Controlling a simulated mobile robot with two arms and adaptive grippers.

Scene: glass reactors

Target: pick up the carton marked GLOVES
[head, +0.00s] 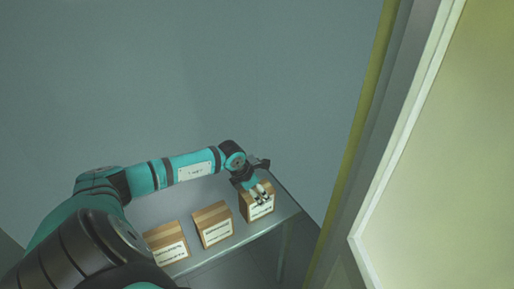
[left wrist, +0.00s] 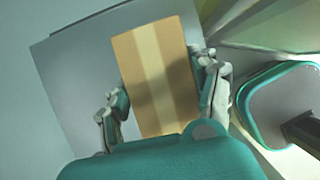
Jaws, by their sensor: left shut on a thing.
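Three brown cartons with white labels stand in a row on a grey shelf table. My left gripper (head: 262,195) is at the rightmost carton (head: 259,209), at the table's right end. In the left wrist view this carton (left wrist: 158,75), with a pale tape strip down its top, sits between the two fingers of the gripper (left wrist: 165,105), which is shut on it. The carton appears to be at table level. The label print is too small to read, so I cannot tell which carton is marked GLOVES. My right gripper is not in view.
The middle carton (head: 213,226) and the left carton (head: 167,244) stand to the left with small gaps between. The table (head: 285,212) has a little bare surface at its right end. A yellow-edged door frame (head: 352,155) rises close on the right.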

